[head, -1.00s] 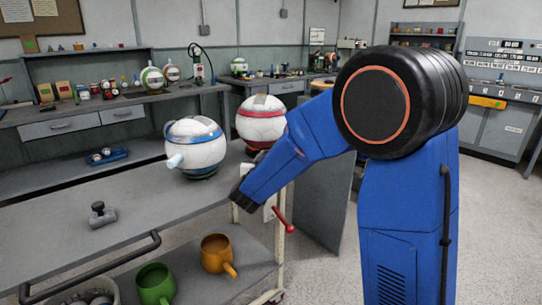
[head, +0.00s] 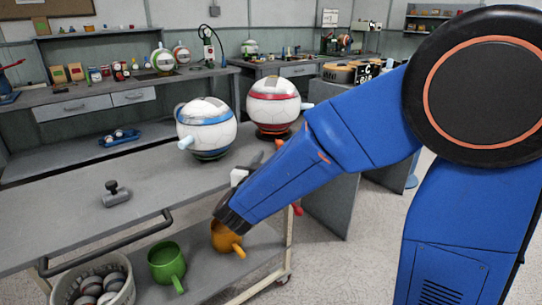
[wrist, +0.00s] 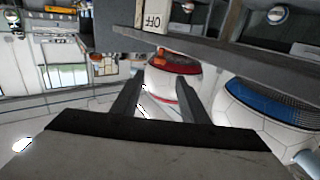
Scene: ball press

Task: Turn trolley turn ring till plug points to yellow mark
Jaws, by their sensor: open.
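A white ball with a blue band (head: 207,118) stands on the trolley top (head: 60,215). Its pale blue plug (head: 186,142) points left and toward me. A small orange patch (head: 279,143) shows low by the red-banded ball. I cannot make out a yellow mark or the turn ring clearly. My gripper (wrist: 159,80) is open and empty, its fingers toward the red-banded ball (wrist: 172,75), apart from it. The blue-banded ball (wrist: 270,100) is beside it.
A grey holder (head: 116,195) stands on the trolley top. Below are a green mug (head: 166,263), an orange mug (head: 225,237) and a basket of balls (head: 95,285). Workbenches line the back. Floor shows at the right.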

